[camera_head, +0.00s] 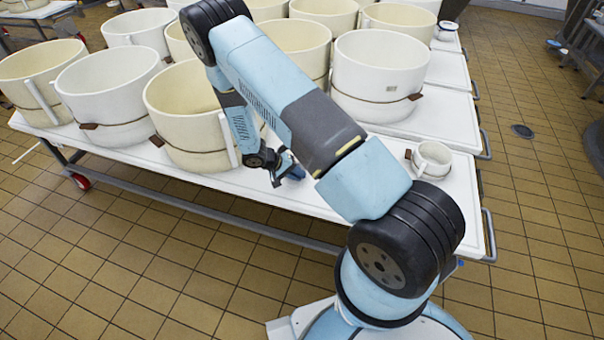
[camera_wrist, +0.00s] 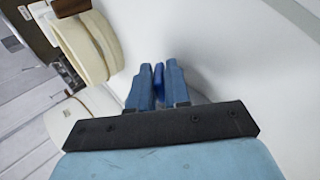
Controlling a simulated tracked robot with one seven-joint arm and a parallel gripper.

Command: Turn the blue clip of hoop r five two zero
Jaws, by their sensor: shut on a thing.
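My gripper (camera_head: 286,168) is low over the near part of the white table, partly hidden behind my arm. In the wrist view my gripper (camera_wrist: 158,67) has its blue fingers shut on a small darker blue piece, which looks like the blue clip (camera_wrist: 158,84). A pale, smooth surface lies behind and beside the fingers. I cannot tell how far the clip is turned. Several cream hoops stand on the table; the nearest one (camera_head: 190,135) is just left of my gripper. No hoop number is readable, so I cannot tell which is r five two zero.
The white table (camera_head: 335,205) has a metal rail along its front edge. A small white cup-like vessel (camera_head: 432,159) stands near its right end. More hoops (camera_head: 382,75) stand close together behind my arm.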

